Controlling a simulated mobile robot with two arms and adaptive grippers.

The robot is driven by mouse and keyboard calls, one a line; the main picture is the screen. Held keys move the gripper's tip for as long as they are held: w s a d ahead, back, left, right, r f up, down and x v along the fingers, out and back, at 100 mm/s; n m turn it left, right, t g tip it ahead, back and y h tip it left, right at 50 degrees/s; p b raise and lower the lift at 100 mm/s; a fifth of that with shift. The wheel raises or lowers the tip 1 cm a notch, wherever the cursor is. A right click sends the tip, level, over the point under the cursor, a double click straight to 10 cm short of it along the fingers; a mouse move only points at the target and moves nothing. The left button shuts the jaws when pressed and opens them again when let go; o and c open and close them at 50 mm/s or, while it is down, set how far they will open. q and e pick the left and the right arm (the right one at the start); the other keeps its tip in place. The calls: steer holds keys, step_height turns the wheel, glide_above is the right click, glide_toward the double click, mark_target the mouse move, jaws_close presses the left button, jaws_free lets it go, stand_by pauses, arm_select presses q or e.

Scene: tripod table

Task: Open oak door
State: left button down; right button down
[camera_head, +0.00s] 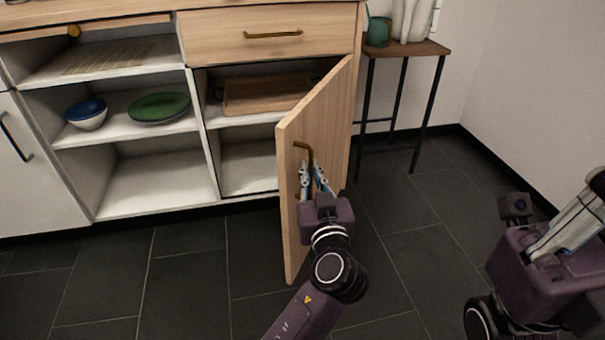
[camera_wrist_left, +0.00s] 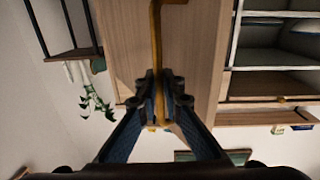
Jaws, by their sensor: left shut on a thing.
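The oak door (camera_head: 325,134) stands swung well out from the cabinet, hinged on its right side, with its free edge toward me. Its brass handle (camera_head: 304,147) is on the outer face near the free edge. My left gripper (camera_head: 312,172) is at the handle, with its fingers closed around it. In the left wrist view the fingertips (camera_wrist_left: 160,90) pinch the brass bar (camera_wrist_left: 156,45) against the wood-grain door face (camera_wrist_left: 190,50). My right gripper (camera_head: 575,215) is at the right edge, apart from the cabinet; its fingertips are not clearly shown.
Behind the door is an open compartment with a wooden tray (camera_head: 265,95) on its shelf. A blue bowl (camera_head: 88,113) and green plate (camera_head: 159,107) sit on the left shelf. A small side table (camera_head: 425,48) with a green mug (camera_head: 378,31) stands right of the cabinet. Dark floor (camera_head: 190,270) is clear in front.

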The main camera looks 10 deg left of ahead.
arm_select(q)
steer(key=shift+d, duration=0.15)
steer(key=c, duration=2.1)
jaws_free()
